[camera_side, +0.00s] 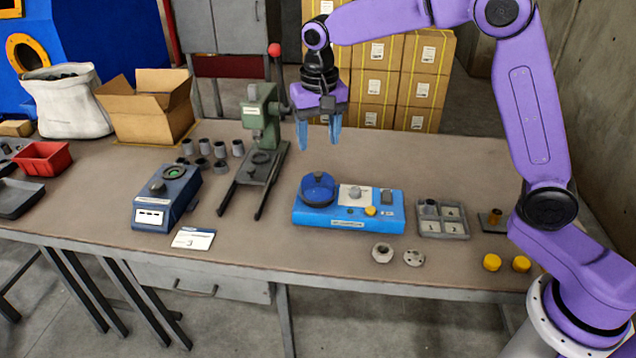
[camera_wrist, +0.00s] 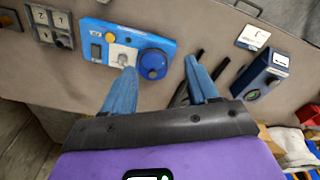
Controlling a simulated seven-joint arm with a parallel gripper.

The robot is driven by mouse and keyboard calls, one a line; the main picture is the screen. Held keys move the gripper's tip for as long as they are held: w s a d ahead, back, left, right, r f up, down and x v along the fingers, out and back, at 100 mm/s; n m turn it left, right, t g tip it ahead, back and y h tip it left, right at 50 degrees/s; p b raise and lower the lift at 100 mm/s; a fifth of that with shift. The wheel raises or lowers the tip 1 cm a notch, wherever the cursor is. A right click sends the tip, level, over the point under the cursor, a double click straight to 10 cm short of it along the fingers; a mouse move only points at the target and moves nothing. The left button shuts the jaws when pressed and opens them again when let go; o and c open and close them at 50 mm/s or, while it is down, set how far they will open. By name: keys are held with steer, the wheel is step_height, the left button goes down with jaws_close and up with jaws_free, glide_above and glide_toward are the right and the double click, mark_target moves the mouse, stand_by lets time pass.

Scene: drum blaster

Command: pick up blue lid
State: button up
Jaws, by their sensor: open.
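The blue lid (camera_side: 318,187) is a round, dark blue cover with a small knob on top. It sits on the left part of the light blue machine (camera_side: 349,221) on the table. In the wrist view the lid (camera_wrist: 153,64) shows just beyond and between my fingers. My gripper (camera_side: 319,133) has two blue fingers that point down. It is open and empty, above the table and behind the blue machine, apart from the lid. In the wrist view the fingers of my gripper (camera_wrist: 163,80) are spread wide.
A green press (camera_side: 260,125) with a red-knobbed lever stands left of the machine. A dark blue device (camera_side: 165,200) is further left. The table behind the machine is clear.

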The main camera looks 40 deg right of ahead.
steer(key=w+d+f+m, duration=0.3)
steer(key=w+d+m, duration=0.4)
steer(key=w, duration=0.4)
glide_above(318, 173)
steer(key=shift+m+h, duration=0.3)
steer(key=f, duration=1.1)
steer(key=shift+s+a+f, duration=0.15)
steer(key=shift+a+f, duration=0.05)
steer(key=shift+f, duration=0.1)
steer(key=shift+d+f, duration=0.1)
steer(key=shift+f, duration=2.7)
steer(key=shift+c, duration=0.3)
jaws_close()
steer(key=shift+r, duration=0.1)
